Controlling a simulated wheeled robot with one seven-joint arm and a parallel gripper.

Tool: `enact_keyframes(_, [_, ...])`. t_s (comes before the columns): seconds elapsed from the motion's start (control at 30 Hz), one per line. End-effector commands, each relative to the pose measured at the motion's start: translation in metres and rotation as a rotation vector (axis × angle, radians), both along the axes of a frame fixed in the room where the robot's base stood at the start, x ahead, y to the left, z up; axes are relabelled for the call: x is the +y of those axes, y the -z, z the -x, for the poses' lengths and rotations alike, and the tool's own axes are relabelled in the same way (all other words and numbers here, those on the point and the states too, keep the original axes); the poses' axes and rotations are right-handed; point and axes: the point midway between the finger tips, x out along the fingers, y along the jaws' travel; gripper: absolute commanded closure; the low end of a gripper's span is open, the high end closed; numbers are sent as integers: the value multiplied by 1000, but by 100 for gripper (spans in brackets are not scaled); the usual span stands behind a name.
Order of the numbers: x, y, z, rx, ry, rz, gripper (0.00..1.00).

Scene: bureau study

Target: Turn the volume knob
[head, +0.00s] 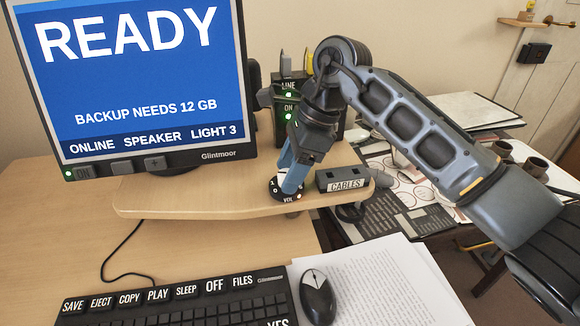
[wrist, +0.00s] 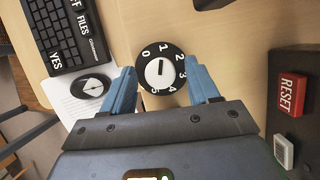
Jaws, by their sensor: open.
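A dark mark on the centre points toward the 1. In the head view the dial, labelled VOL (head: 287,199), sits on the wooden shelf and is mostly hidden behind my fingers. My gripper (head: 285,187) points down over the dial with blue fingers. In the wrist view my gripper (wrist: 161,85) is open, one finger on each side of the dial, with gaps to the white centre. I cannot tell whether the fingertips touch the dial.
A monitor (head: 140,75) reading READY stands left of the knob. A black CABLES box (head: 343,179) sits close on its right. A black unit with green lights (head: 289,82) stands behind. A keyboard (head: 175,310) and mouse (head: 316,297) lie in front, below the shelf.

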Motion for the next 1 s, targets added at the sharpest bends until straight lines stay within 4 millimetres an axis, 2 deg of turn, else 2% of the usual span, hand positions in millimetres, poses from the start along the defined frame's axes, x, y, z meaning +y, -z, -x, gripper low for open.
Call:
enact_keyframes(0.17, [0,0,0,0,0,0,40])
enact_keyframes(0.73, [0,0,0,0,0,0,93])
enact_keyframes(1.0, [0,-1,0,0,23,-1,95])
